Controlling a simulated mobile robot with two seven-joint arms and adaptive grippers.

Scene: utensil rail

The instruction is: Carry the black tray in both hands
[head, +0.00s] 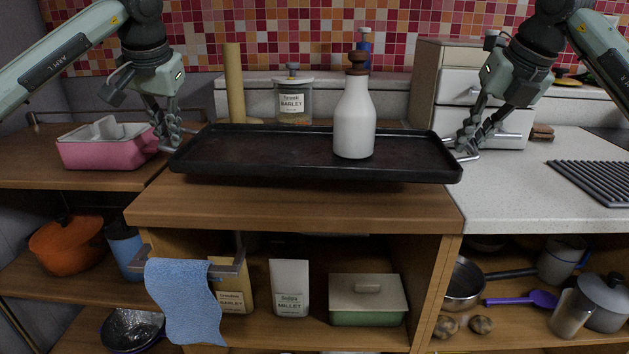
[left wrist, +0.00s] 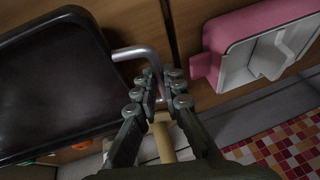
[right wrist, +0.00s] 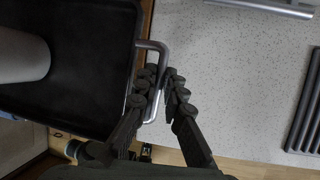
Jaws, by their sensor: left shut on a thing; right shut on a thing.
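The black tray (head: 265,152) is held roughly level between my two grippers, above or at the wooden counter's height; whether it touches the counter is hard to tell. A white bottle with a brown stopper (head: 355,115) stands upright on it, right of its middle. My left gripper (head: 172,142) is shut on the tray's left metal handle, which shows in the left wrist view (left wrist: 138,54). My right gripper (head: 467,148) is shut on the right handle, which shows in the right wrist view (right wrist: 160,48). The tray also shows in the left wrist view (left wrist: 52,85) and right wrist view (right wrist: 95,85).
A pink container (head: 105,148) sits left of my left gripper. Behind the tray stand a barley jar (head: 293,102), a paper-roll-like post (head: 235,85) and a blue bottle (head: 364,45). A white drawer unit (head: 460,85) and a grey ridged rack (head: 597,180) are at right.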

